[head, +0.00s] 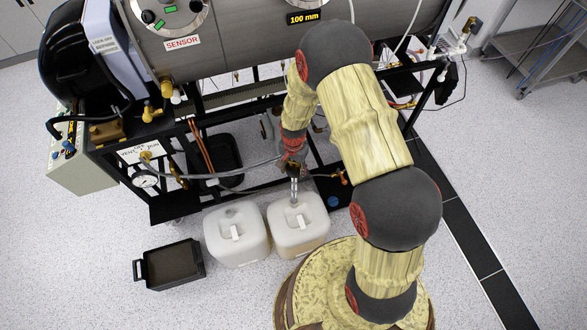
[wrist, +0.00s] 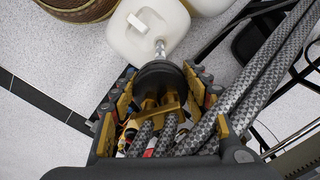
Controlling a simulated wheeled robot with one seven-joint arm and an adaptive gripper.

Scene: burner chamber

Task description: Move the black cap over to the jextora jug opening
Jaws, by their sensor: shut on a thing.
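My gripper (wrist: 160,92) is shut on the black cap (wrist: 160,76), with braided hoses running back from it. A clear, shiny tube (wrist: 160,48) sticks out of the cap toward a white jug (wrist: 135,38). In the head view my gripper (head: 292,165) is above the back of the right white jug (head: 306,238), and the tube (head: 295,190) hangs down to that jug's top. I cannot tell whether the tube tip is inside its opening. The cap sits above the jug, apart from it. A second white jug (head: 232,250) stands to the left. No jug name is readable.
The black rig frame (head: 185,205) stands just behind the jugs. A black bin (head: 172,265) lies on the floor at left. A dark tray with a blue round thing (head: 333,202) is right of the jugs. Hoses cross near my gripper.

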